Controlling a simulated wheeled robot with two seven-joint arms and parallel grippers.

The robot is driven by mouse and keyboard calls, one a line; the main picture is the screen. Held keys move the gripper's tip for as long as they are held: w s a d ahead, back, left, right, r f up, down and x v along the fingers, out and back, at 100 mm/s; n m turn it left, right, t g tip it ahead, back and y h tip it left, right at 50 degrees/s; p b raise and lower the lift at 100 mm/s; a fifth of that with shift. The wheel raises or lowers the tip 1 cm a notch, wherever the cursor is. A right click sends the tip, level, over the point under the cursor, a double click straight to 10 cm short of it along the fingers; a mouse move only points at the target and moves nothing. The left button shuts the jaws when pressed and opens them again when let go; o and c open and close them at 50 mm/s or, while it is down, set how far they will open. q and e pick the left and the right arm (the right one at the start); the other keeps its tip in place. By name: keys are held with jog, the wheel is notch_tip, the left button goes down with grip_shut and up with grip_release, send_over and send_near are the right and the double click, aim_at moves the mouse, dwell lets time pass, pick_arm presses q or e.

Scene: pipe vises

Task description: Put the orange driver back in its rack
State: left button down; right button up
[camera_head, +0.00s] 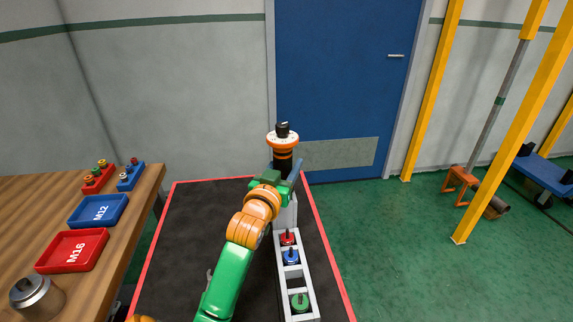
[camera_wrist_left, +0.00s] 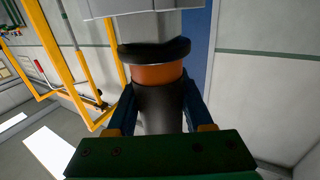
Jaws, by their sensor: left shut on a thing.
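The orange driver (camera_head: 283,142) has an orange-and-black body with a pale collar and a black top. My left gripper (camera_head: 286,172) is shut on it and holds it roughly upright beyond the rack's far end. In the left wrist view the driver's black grip and orange band (camera_wrist_left: 158,76) sit between the two fingers (camera_wrist_left: 160,118). The light-grey rack (camera_head: 312,290) holds a red driver, a blue driver (camera_head: 290,257) and a green driver (camera_head: 299,302). An empty slot lies between blue and green. My arm partly hides the rack's far end. My right gripper is not in view.
The rack stands on a dark mat with a red border (camera_head: 180,230). At left, a wooden table (camera_head: 130,215) bears a red M16 tray (camera_head: 73,250), a blue M12 tray (camera_head: 98,211), small blocks and a metal cylinder (camera_head: 36,293). A blue door and yellow posts stand behind.

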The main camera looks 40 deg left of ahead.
pick_arm(q)
jog(key=shift+f+b, duration=0.65)
jog(key=shift+f, duration=0.25)
dwell(0.6)
jog(key=shift+c, duration=1.1)
grip_release()
jog(key=shift+s, duration=0.1)
jog(key=v, duration=0.7)
jog(key=shift+b, duration=0.35)
